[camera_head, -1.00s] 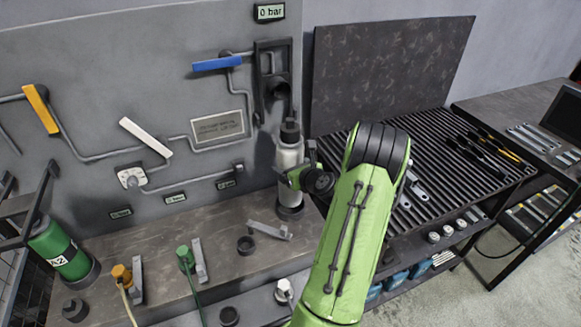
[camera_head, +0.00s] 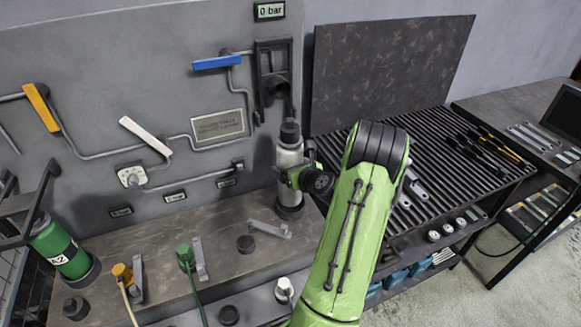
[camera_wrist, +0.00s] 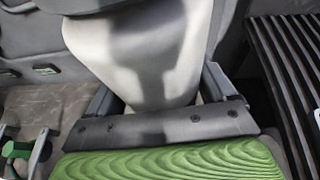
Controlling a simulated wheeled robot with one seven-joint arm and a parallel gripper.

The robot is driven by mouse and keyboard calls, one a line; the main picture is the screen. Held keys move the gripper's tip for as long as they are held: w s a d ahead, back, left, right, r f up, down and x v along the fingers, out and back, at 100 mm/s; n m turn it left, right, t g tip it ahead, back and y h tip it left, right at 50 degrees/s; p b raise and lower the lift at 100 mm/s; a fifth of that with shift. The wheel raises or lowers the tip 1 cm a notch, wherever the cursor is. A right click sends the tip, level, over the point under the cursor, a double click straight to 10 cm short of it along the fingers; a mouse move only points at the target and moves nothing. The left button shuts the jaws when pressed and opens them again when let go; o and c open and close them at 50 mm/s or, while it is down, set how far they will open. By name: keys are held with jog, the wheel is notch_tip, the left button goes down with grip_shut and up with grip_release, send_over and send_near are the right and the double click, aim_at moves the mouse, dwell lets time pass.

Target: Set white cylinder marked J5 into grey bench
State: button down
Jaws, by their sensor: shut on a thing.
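The white cylinder (camera_head: 289,160) stands upright at the right end of the grey bench (camera_head: 205,225), against the panel. It has a dark cap and its foot is at a dark round seat (camera_head: 289,211) on the bench. I cannot read its marking from here. My gripper (camera_head: 292,178) is shut around the cylinder's middle from the right; the green arm hides part of that side. In the wrist view the pale cylinder body (camera_wrist: 150,60) fills the space between the two fingers (camera_wrist: 160,95). Whether the foot is fully down in the seat is hard to tell.
A green cylinder (camera_head: 62,247) stands in the bench's left end. A blue-handled valve (camera_head: 217,63) and dark bracket (camera_head: 272,75) are above. A slatted table (camera_head: 440,150) is at right.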

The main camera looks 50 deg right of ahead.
jog(key=shift+w+f+b, duration=0.1)
jog(key=shift+f+b, duration=0.5)
jog(key=shift+f, duration=0.55)
jog(key=shift+f+b, duration=0.9)
jog(key=shift+f, duration=0.15)
grip_release()
jog(key=shift+a+f, duration=0.1)
jog(key=shift+f, duration=0.15)
jog(key=v, duration=1.6)
jog(key=shift+p, duration=0.35)
